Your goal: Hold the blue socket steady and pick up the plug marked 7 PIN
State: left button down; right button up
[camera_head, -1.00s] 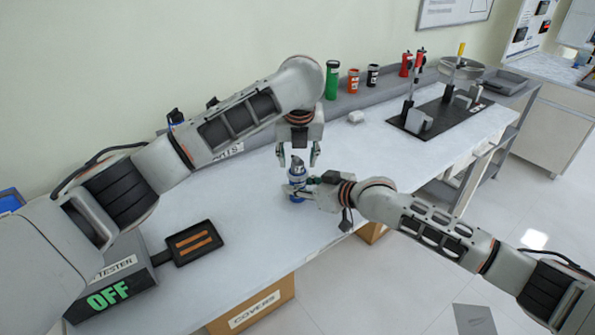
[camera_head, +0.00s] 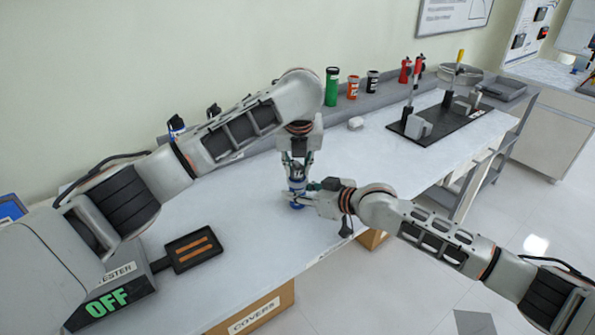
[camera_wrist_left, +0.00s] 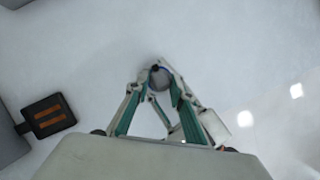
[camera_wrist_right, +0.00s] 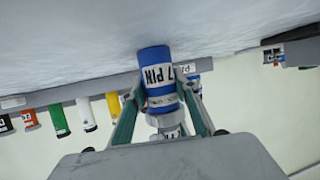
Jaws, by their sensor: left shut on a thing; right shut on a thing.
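The blue socket (camera_head: 297,204) stands upright on the white bench in the head view. In the right wrist view its blue body (camera_wrist_right: 155,56) bears a white 7 PIN label and appears upside down. My right gripper (camera_head: 312,197) is shut on it from the side. A grey plug (camera_wrist_left: 159,76) with a dark tip sits on top of the socket in the left wrist view; its lower part is hidden. My left gripper (camera_head: 297,176) points straight down and is shut on this plug, its fingers (camera_wrist_left: 157,70) on either side. The join between plug and socket is hard to see.
A tester box (camera_head: 110,298) reading OFF and a black tray (camera_head: 193,250) with orange strips lie at left. Green (camera_head: 332,86), orange and black cylinders stand on the back ledge. A black rack (camera_head: 440,122) is at the far right. The bench around the socket is clear.

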aim_at(297, 168)
pick_arm(q)
notch_tip(297, 168, up, 10)
jog(key=shift+f, duration=0.25)
pick_arm(e)
jog(key=o, duration=1.4)
